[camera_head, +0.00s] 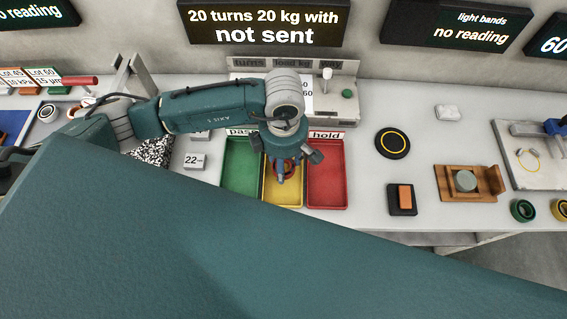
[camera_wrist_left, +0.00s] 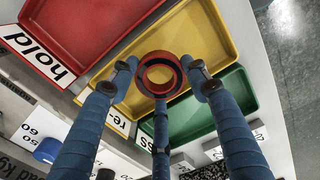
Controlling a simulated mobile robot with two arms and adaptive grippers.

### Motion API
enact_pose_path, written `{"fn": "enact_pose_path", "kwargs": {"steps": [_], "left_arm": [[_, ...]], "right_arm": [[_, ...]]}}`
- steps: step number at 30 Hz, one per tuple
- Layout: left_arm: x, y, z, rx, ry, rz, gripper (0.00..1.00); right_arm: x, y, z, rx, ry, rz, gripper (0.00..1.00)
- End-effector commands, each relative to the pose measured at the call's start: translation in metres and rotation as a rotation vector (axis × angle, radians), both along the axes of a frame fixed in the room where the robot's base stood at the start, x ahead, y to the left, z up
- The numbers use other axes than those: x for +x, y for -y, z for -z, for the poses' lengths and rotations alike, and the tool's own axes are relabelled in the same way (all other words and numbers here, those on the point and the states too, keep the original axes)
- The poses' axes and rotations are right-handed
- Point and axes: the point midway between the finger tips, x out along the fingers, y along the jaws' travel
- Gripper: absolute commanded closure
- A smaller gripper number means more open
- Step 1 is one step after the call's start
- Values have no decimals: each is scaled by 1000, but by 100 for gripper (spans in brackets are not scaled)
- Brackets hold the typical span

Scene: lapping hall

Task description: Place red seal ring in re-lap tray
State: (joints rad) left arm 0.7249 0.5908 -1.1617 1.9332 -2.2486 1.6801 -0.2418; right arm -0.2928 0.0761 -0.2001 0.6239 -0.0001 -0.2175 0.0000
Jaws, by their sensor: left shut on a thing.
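The red seal ring (camera_wrist_left: 145,83) is between the fingertips of my left gripper (camera_wrist_left: 157,78) in the wrist view. In the head view, the left gripper (camera_head: 286,165) is over the yellow tray (camera_head: 282,197), with a bit of the red ring (camera_head: 279,172) showing. The yellow tray (camera_wrist_left: 190,38), partly labelled "re-", lies behind the ring in the wrist view. I cannot tell whether the ring touches the tray floor. My right gripper is not in view.
The green pass tray (camera_head: 241,170) and red hold tray (camera_head: 327,175) flank the yellow tray closely. A machine (camera_head: 335,100) stands behind them. To the right are a black disc (camera_head: 393,144), a dark block with an orange piece (camera_head: 403,199) and a wooden fixture (camera_head: 466,182).

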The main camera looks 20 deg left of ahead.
Motion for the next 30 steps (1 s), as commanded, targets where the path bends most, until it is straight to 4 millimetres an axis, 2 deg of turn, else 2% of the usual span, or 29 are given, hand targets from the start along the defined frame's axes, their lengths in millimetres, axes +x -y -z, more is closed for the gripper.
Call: {"fn": "enact_pose_path", "kwargs": {"steps": [5, 16, 17, 18, 30], "left_arm": [[0, 0, 19, 0, 0, 0, 80], [1, 0, 25, 0, 2, 1, 80], [1, 0, 24, 0, 2, 1, 51], [1, 0, 23, 0, 2, 1, 45], [1, 0, 17, -1, 3, 1, 45]], "right_arm": [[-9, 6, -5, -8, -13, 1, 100], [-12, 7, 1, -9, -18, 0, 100], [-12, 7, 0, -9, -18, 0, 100], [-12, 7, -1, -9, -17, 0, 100], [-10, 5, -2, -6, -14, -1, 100]]}}
